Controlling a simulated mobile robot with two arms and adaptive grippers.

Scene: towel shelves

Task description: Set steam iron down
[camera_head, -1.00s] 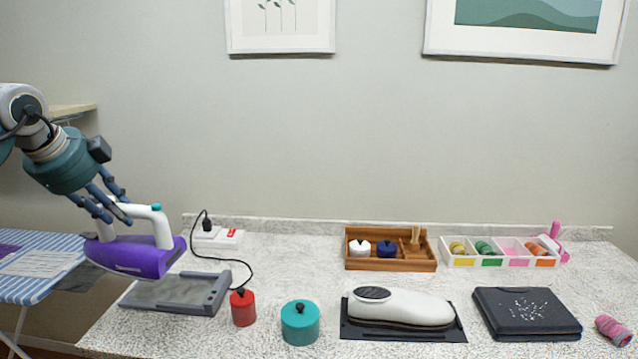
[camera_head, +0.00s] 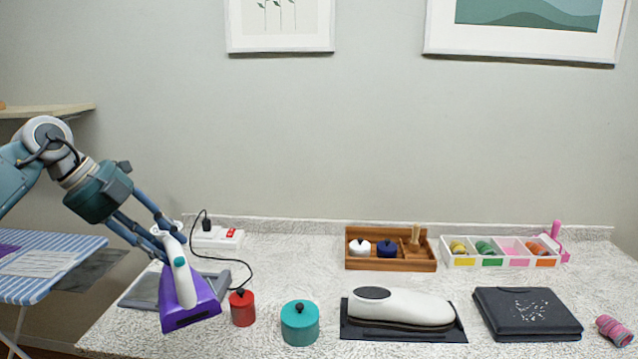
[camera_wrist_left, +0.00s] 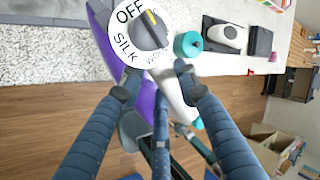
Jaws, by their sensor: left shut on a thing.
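The steam iron (camera_head: 190,301) is purple with a white handle. It hangs tilted in front of the grey iron rest tray (camera_head: 143,291) on the left part of the speckled counter and hides part of it. My left gripper (camera_head: 168,235) is shut on the iron's white handle. In the left wrist view the iron's dial (camera_wrist_left: 146,32) shows at the top, marked OFF and SILK, and the white handle (camera_wrist_left: 178,98) lies between my left fingers (camera_wrist_left: 157,85). Whether the iron touches the tray is hard to tell. My right gripper is not in view.
A red pot (camera_head: 242,309) stands just right of the iron, then a teal pot (camera_head: 300,325). A black cord runs from the white power strip (camera_head: 217,238) towards the red pot. An ironing board (camera_head: 45,267) stands at left. A white shoe-like form (camera_head: 403,307) sits further right.

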